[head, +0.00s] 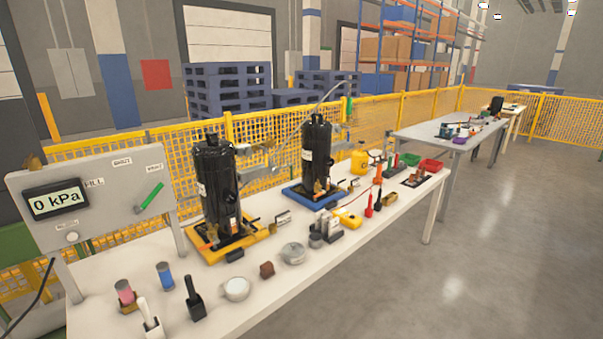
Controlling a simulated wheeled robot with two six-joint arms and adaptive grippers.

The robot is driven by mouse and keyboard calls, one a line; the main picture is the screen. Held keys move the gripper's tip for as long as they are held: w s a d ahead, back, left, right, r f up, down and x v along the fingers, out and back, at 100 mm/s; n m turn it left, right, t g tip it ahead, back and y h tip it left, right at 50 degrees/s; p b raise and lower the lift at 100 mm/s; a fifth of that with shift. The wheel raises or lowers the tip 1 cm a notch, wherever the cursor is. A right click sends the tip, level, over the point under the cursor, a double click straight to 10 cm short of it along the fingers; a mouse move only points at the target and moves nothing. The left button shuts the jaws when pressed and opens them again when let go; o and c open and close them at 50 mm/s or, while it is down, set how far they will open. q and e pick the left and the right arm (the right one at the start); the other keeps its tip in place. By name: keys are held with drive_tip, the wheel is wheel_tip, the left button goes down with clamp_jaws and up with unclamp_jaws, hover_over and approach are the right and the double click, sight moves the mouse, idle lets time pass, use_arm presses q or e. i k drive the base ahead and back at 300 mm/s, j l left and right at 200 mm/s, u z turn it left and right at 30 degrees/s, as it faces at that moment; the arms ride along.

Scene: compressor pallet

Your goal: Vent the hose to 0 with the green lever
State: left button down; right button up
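The green lever (150,197) sits on the grey upright panel (105,228) at the left. It slants, its upper end toward the upper right, roughly toward the right-hand label, which looks like VENT (154,167). The labels FILL (94,182) and SHUT (122,161) are to its left and above. The dark gauge display (57,201) on the panel reads 0 kPa. A thin grey hose or tube (318,103) arches up between the two black compressors; where its ends join I cannot tell. Neither of my grippers is in view.
Black compressors (216,185) (317,152) stand on a yellow and a blue base on the white table (340,275). Cans, a cup and black- and white-handled tools (194,299) stand in front of the panel. Yellow mesh fence (180,150) runs behind. The floor at right is clear.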

sight(138, 210)
drive_tip(key=u, duration=1.15)
